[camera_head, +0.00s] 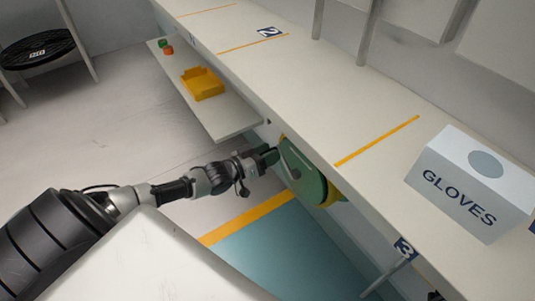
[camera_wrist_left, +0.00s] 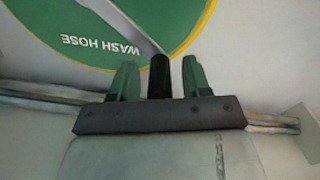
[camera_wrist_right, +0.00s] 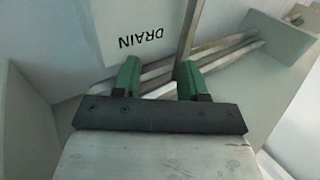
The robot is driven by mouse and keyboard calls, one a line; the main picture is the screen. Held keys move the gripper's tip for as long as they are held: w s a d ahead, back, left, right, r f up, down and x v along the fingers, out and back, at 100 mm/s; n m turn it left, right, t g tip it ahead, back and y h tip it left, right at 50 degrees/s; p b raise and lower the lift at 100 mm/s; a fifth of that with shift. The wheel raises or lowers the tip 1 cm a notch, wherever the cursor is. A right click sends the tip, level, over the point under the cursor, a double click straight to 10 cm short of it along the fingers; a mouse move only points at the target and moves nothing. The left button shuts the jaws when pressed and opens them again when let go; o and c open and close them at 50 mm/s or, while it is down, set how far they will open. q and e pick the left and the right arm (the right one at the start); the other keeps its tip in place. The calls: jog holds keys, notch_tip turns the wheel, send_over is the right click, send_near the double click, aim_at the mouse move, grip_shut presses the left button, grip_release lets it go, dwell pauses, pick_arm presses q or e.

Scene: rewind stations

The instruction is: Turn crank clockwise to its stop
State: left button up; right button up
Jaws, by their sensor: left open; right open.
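The crank's wheel is a green disc (camera_head: 306,178) with a yellow rim, mounted on the front of the long bench. In the left wrist view the disc (camera_wrist_left: 75,45) reads WASH HOSE, and a grey crank arm (camera_wrist_left: 135,28) crosses it. A black crank handle (camera_wrist_left: 160,75) stands between the two green fingers of my left gripper (camera_wrist_left: 158,82). Those fingers are open, with a gap on each side of the handle. In the head view my left gripper (camera_head: 267,155) is at the disc's left edge. My right gripper (camera_wrist_right: 157,80) is open and empty in the right wrist view.
The bench (camera_head: 300,90) has orange lines and number labels. A GLOVES box (camera_head: 470,185) stands on it at right. A lower shelf (camera_head: 215,110) holds a yellow tray (camera_head: 202,84). A panel marked DRAIN (camera_wrist_right: 125,30) and pipes (camera_wrist_right: 215,58) lie beyond my right gripper.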

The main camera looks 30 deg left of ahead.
pick_arm(q)
jog(key=shift+c, duration=0.3)
grip_shut()
pick_arm(e)
jog(key=s+d+f+g+h+p, duration=0.25)
jog(key=s+f+g+p, duration=0.2)
jog(key=s+g, duration=0.25)
jog(key=s+d+f+g+h+p, duration=0.1)
jog(key=s+d+f+g+p, duration=0.2)
jog(key=s+f+g, duration=0.3)
pick_arm(q)
jog(key=s+d+r+m+p, duration=0.1)
jog(key=s+d+m, duration=0.1)
jog(key=d+m, duration=0.3)
jog(key=s+d+r+m+p, duration=0.1)
jog(key=s+d+m+p, duration=0.1)
jog(key=d+m, duration=0.4)
jog(key=shift+s+r+m, duration=0.15)
jog(key=shift+s+m, duration=0.2)
jog(key=shift+m, duration=2.55)
pick_arm(e)
notch_tip(320, 180, down, 11)
jog(key=w+g, duration=0.1)
jog(key=shift+w+a+r+m+g, duration=0.15)
jog(key=shift+w+a+m+g, duration=0.05)
jog(key=shift+w+m+g, duration=0.2)
pick_arm(q)
jog(key=shift+d, duration=0.15)
